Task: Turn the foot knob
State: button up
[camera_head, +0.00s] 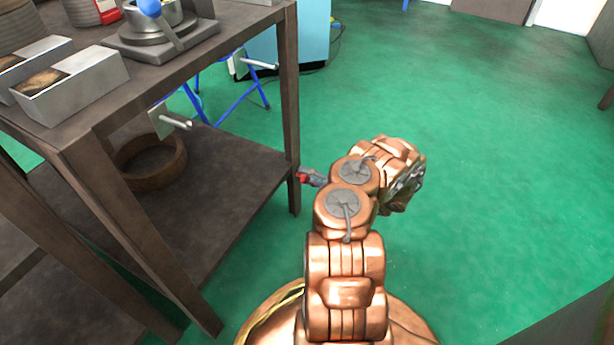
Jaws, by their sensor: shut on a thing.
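A small red knob (302,178) shows beside the right-hand leg of the dark table, a little above the lower shelf's level. The grey tips of my gripper (313,179) are at the knob from the right and appear shut on it. My copper-coloured arm hides the rest of the gripper. The exact grip and the knob's turn angle are too small to tell.
The dark table (226,50) bears two metal trays (75,92), a pot (158,14) and a grey base plate (160,52). Its lower shelf (215,190) holds a brown ring (150,180). Green floor is open to the right.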

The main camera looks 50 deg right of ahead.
jog(key=shift+m, duration=1.1)
jog(key=o, duration=1.1)
jog(key=shift+o, duration=0.2)
jog(key=v, duration=1.2)
